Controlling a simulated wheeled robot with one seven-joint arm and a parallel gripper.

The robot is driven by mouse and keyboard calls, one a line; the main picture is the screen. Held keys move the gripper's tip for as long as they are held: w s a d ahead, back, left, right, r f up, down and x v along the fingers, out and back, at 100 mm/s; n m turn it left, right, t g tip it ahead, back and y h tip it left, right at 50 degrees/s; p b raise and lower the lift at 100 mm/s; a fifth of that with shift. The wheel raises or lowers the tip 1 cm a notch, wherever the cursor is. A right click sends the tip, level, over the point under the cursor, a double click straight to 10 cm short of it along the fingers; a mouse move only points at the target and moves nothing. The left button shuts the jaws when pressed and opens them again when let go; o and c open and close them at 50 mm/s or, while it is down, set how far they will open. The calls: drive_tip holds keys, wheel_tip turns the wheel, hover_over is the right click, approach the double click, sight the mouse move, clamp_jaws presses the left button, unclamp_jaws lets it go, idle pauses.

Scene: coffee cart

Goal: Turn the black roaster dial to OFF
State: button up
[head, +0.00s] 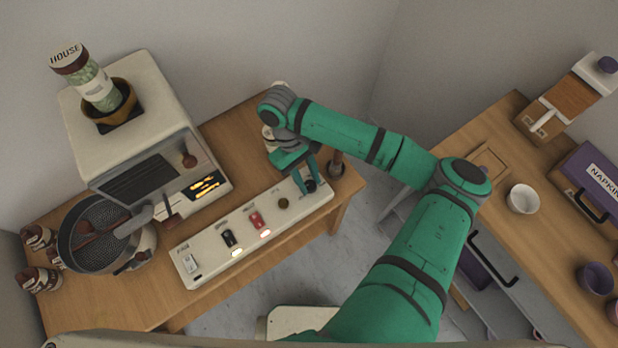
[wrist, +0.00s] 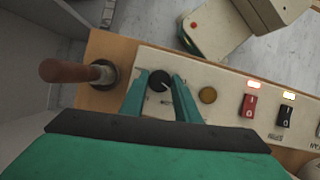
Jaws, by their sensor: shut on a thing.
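The black roaster dial (wrist: 159,81) sits at the end of the cream control panel (wrist: 222,80) in the wrist view, with a pale pointer mark on its face. My gripper (wrist: 162,78) has one green finger on each side of it and is shut on it. In the head view the dial (head: 310,186) shows at the panel's right end, partly hidden by my gripper (head: 306,190). I cannot read any label around the dial.
The panel also bears a brass button (head: 283,203), a red switch (head: 256,220) and a black switch (head: 229,238), with lit lamps by the switches. A wooden-handled tool (wrist: 68,71) stands close beside the dial. The roaster (head: 135,125) stands behind the panel.

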drive_tip(key=n+t, duration=0.1)
drive_tip(key=n, duration=0.2)
drive_tip(key=shift+s+a+n+h, duration=0.1)
drive_tip(key=shift+n+h, duration=0.2)
drive_tip(key=shift+n, duration=0.1)
drive_tip(key=shift+s+n+t+h, duration=0.15)
drive_tip(key=shift+n+t, duration=0.25)
drive_tip(key=shift+n, duration=0.5)
drive_tip(key=shift+w+n+t+h, duration=0.15)
drive_tip(key=shift+n+t, duration=0.25)
drive_tip(key=shift+n, duration=0.5)
drive_tip(key=shift+s, duration=0.15)
drive_tip(key=o, duration=1)
drive_tip(key=shift+a+r, duration=0.1)
drive_tip(key=v, duration=1)
drive_tip(key=shift+a+r, duration=0.1)
drive_tip(key=shift+r, duration=0.2)
